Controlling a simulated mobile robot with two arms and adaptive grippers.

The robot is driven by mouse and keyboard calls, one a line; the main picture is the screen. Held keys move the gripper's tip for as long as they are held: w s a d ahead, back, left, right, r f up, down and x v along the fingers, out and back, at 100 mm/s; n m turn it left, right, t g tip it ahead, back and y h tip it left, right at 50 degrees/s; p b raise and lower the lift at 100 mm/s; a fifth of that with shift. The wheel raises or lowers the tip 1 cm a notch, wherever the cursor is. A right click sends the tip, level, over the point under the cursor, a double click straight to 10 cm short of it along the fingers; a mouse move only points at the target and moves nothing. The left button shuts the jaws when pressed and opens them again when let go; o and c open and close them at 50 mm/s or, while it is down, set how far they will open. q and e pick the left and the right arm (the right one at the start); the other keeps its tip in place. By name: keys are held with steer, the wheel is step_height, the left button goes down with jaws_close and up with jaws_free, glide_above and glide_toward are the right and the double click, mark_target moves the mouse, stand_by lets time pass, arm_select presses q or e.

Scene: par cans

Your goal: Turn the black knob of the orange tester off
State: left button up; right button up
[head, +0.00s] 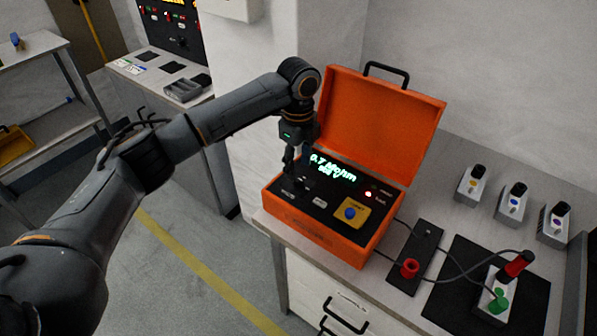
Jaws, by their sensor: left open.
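The orange tester (322,236) stands on the bench with its lid (380,125) raised. Its black panel has a lit green-white display (333,168), a glowing red light (368,194) and a blue button (350,213) on a yellow plate. My left gripper (297,178) points down over the left part of the panel, close to it, and is open. The black knob cannot be told apart from the dark fingers and panel there. Whether the fingers touch it is unclear. My right gripper is not in view.
A black mat (528,300) lies there. Several grey units, such as this one (471,186), line the bench back. A drawer cabinet (322,300) is below.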

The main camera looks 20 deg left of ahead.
mark_target(298, 178)
arm_select(q)
step_height(298, 178, down, 3)
steer(key=shift+s+r, duration=0.1)
steer(key=shift+r, duration=0.1)
steer(key=shift+f, duration=0.7)
steer(key=shift+c, duration=0.7)
steer(key=c, duration=0.7)
jaws_close()
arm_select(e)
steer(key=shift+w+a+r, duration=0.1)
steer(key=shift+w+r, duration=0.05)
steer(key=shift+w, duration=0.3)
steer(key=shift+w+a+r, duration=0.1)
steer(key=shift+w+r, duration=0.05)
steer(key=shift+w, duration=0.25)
